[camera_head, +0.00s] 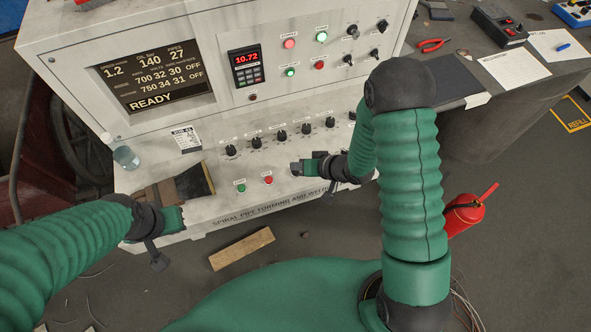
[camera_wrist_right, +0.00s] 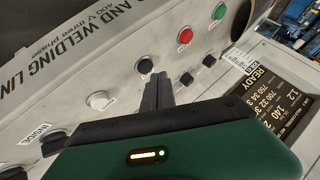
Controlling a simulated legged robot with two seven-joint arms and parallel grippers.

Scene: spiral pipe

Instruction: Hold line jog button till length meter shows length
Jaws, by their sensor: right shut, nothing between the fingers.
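The console's length meter is not labelled legibly; a small red digital readout (camera_head: 247,57) shows 10.72. In the head view my right gripper (camera_head: 297,168) is at the lower panel, right of the red button (camera_head: 268,180) and green button (camera_head: 239,188). In the right wrist view its fingers (camera_wrist_right: 158,88) are shut and empty, with tips close to a black button (camera_wrist_right: 146,64); I cannot tell whether they touch it. A white button (camera_wrist_right: 101,99) sits beside it. I cannot read which is line jog. My left gripper (camera_head: 172,218) is at the console's front left; its fingers are unclear.
The main display (camera_head: 155,75) reads READY. A row of black knobs (camera_head: 281,136) lies above the right gripper. A glass (camera_head: 126,157) and a dark brush-like object (camera_head: 193,182) are on the left ledge.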

